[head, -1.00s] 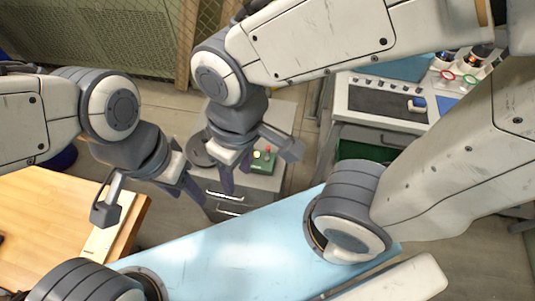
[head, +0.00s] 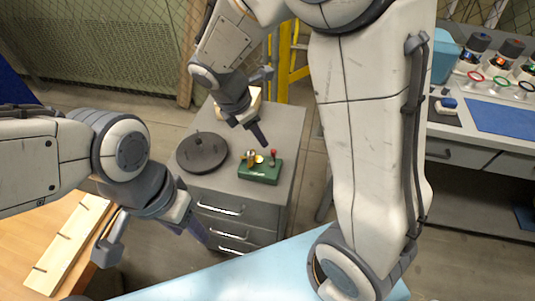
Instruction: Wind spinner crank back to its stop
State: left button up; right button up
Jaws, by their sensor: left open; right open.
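A dark round disc (head: 203,152) with a small upright knob lies on top of the grey drawer cabinet (head: 222,182). To its right is a small green box (head: 260,172) with brass-coloured parts and a red-knobbed lever (head: 273,155). I cannot tell for certain which of these is the spinner crank. My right gripper (head: 263,106) is open and empty above the back of the cabinet, behind the green box and touching neither item. My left gripper (head: 152,240) is open and empty at the lower left, between the wooden table and the cabinet.
A cream object (head: 254,97) is partly hidden behind my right gripper. A wooden table (head: 35,225) with a slotted board (head: 68,245) is at left. A light blue surface (head: 215,280) is in front. A workbench (head: 480,125) with coloured rings stands right.

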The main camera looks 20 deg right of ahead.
aim_at(273, 151)
jog(key=shift+n+h, duration=0.3)
jog(key=shift+n, duration=0.3)
jog(key=b+x, duration=0.1)
jog(key=x, duration=0.3)
jog(key=w+x, duration=0.1)
jog(key=x, duration=0.3)
jog(key=b+x, duration=0.1)
jog(key=x, duration=0.4)
jog(key=shift+w+d+r+b, duration=0.15)
jog(key=shift+r+b, duration=0.05)
jog(key=shift+b, duration=0.15)
pick_arm(q)
notch_tip(273, 151, down, 4)
jog(key=shift+r, duration=0.25)
pick_arm(e)
grip_shut()
